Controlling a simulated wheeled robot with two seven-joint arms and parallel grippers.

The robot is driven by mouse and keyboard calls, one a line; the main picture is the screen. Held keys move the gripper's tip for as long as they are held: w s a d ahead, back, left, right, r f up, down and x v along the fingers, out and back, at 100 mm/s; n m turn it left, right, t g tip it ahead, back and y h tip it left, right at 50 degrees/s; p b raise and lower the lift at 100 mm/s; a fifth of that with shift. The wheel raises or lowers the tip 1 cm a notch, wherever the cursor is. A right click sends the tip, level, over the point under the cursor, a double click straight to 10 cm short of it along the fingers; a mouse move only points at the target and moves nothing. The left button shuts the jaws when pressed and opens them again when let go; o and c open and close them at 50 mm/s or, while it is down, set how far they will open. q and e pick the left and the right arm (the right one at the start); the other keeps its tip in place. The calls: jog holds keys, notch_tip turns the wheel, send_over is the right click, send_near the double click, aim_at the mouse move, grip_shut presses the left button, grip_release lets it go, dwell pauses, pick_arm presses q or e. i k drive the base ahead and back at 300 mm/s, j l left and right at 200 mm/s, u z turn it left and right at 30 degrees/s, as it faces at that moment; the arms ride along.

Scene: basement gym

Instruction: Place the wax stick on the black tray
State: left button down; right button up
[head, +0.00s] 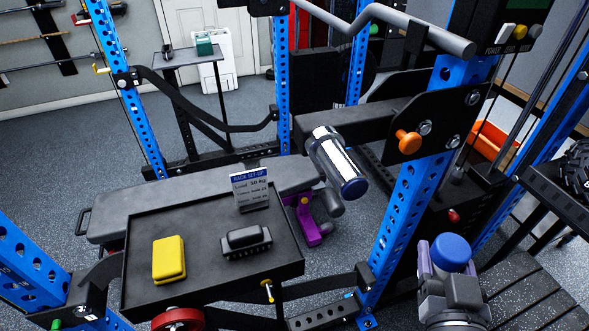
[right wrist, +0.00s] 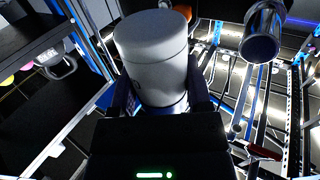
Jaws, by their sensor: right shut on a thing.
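The wax stick (head: 452,251) is a thick cylinder with a blue end in the head view. In the right wrist view the wax stick (right wrist: 155,65) shows a whitish body and a pale flat end. My right gripper (head: 449,270) is shut on it, with a finger on each side, at the lower right, off to the right of the tray. The black tray (head: 205,240) is at the lower left of the head view. On it are a yellow block (head: 169,260), a black brush (head: 246,242) and an upright card (head: 250,190). My left gripper is not in view.
A blue rack upright (head: 405,215) stands between the tray and my right gripper. A chrome sleeve (head: 336,160) juts out above; it also shows in the right wrist view (right wrist: 262,32). A grey bench (head: 130,205) lies behind the tray. The tray's front middle and right corner are bare.

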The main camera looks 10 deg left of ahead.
aim_at(215, 272)
jog(key=l+u, duration=0.15)
jog(key=u, duration=0.3)
jog(key=k+l+u, duration=0.1)
jog(key=u, duration=0.35)
jog(key=k+u, duration=0.15)
jog(key=u, duration=0.3)
jog(key=k+l+u, duration=0.1)
jog(key=u, duration=0.35)
jog(key=k+u, duration=0.1)
jog(key=u, duration=0.35)
jog(key=k+u, duration=0.1)
jog(key=u, duration=0.35)
jog(key=i+l, duration=0.1)
jog(key=l, duration=0.2)
jog(key=i+l, duration=0.15)
jog(key=l, duration=0.15)
